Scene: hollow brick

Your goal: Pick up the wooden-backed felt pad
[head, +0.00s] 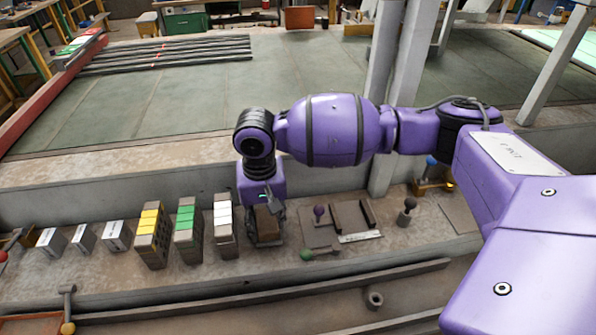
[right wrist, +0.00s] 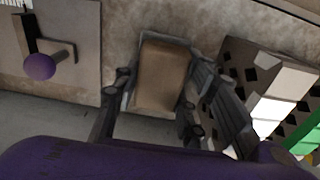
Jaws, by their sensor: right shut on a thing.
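The wooden-backed felt pad (head: 266,226) looks like a small brown block with a dark grey edge. It stands at the right end of the row of bricks on the ledge. My right gripper (head: 266,210) reaches down over it from above. In the right wrist view the brown back of the pad (right wrist: 160,72) lies between the two fingers of the right gripper (right wrist: 156,90), which are shut on it. The pad's underside is hidden, so I cannot tell whether it touches the ledge. My left gripper is out of view.
A brick with white labels (head: 224,226) stands close left of the pad, then green (head: 188,230) and yellow (head: 153,235) ones. Right of the pad is a board (head: 340,222) with a purple-knobbed tool (head: 319,212). A green-knobbed tool (head: 308,254) lies in front.

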